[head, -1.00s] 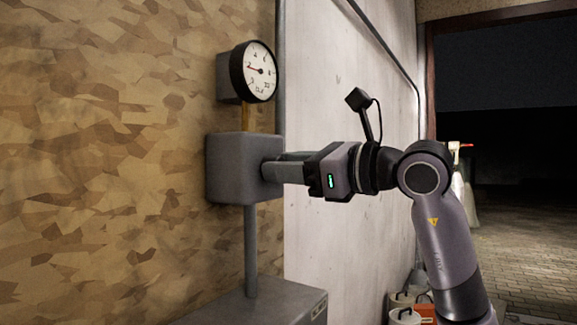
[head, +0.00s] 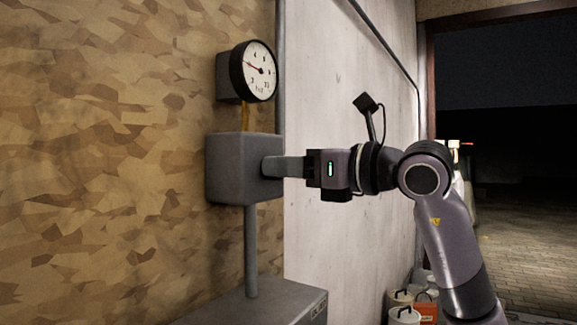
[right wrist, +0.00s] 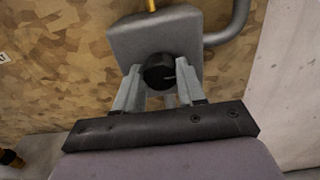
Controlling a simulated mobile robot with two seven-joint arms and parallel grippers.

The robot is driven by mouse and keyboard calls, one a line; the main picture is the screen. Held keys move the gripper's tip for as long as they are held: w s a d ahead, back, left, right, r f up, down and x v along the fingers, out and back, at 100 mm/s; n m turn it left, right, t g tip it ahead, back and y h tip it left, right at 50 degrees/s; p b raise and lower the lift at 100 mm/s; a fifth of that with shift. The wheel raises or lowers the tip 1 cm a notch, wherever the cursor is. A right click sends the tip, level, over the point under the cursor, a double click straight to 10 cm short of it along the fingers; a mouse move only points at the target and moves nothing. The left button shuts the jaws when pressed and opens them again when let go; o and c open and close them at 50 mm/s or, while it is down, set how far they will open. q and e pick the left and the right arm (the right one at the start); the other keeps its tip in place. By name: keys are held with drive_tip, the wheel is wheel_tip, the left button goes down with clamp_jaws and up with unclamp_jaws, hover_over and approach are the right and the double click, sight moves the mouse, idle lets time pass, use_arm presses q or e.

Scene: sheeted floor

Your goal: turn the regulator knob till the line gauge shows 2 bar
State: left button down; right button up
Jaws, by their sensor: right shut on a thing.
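The line gauge (head: 259,70) is a round white dial with a black rim above the grey regulator body (head: 230,165). Its red needle points left and slightly up, near the left-hand figure, which is too small to read surely. The black regulator knob (right wrist: 158,71), with a pale line on its face, sits on the front of the body in the right wrist view. My right gripper (head: 268,167) is shut on the knob, one finger at each side; its fingers hide the knob in the head view. My left gripper is not in view.
A grey pipe (head: 251,250) runs from the body down to a grey box (head: 262,304). A patterned wall is at the left and a pale wall (head: 320,230) behind the arm. Pale canisters (head: 402,309) stand low by the doorway at right.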

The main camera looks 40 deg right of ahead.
drive_tip(key=o, duration=1.1)
drive_tip(key=shift+c, duration=0.2)
drive_tip(key=b+v, duration=0.1)
drive_tip(key=v, duration=0.6)
drive_tip(key=shift+s, duration=0.1)
